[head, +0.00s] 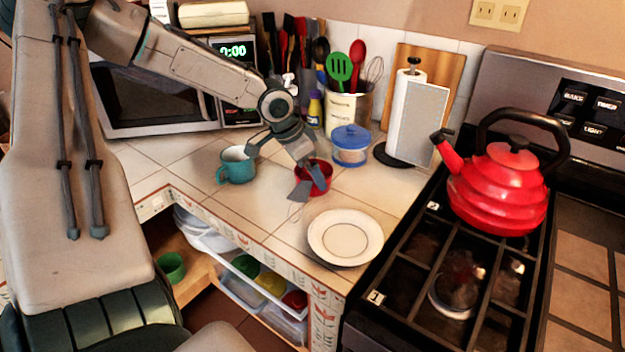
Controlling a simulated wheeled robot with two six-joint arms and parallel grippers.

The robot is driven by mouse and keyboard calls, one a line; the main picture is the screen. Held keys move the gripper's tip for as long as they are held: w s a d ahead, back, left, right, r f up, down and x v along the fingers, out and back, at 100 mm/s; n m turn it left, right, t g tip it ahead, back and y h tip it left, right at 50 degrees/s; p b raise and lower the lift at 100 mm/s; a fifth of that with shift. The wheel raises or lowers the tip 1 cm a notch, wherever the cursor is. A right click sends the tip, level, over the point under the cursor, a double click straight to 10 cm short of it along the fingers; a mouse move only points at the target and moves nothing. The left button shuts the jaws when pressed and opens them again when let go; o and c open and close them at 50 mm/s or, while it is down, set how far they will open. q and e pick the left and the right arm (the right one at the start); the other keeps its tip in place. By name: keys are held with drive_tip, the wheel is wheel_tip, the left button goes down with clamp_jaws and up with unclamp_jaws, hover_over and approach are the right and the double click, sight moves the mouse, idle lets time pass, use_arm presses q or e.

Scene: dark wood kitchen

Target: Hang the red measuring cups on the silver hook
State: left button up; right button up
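A red cup (327,168), probably the red measuring cups, is on or just above the white tiled counter. My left gripper (309,189) reaches down over it from the upper left, with its fingers in front of the cup and hiding part of it. The fingertips look slightly apart, but I cannot tell whether they grip the cup. A thin pale loop or wire (294,212) shows just below the fingers. I cannot make out the silver hook with certainty. My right gripper is not in view.
A teal mug (236,168) is left of the gripper, and a blue-lidded jar (351,146) is to its right. A white plate (345,238) lies near the counter's front edge. A red kettle (500,190) stands on the stove. A paper towel holder (412,120) and utensil crock (346,106) stand behind.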

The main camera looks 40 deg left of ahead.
use_arm(q)
drive_tip(key=shift+x, duration=1)
drive_tip(key=shift+w+f, duration=0.1)
drive_tip(key=shift+f, duration=0.15)
drive_tip(key=c, duration=1)
drive_tip(key=shift+r, duration=0.15)
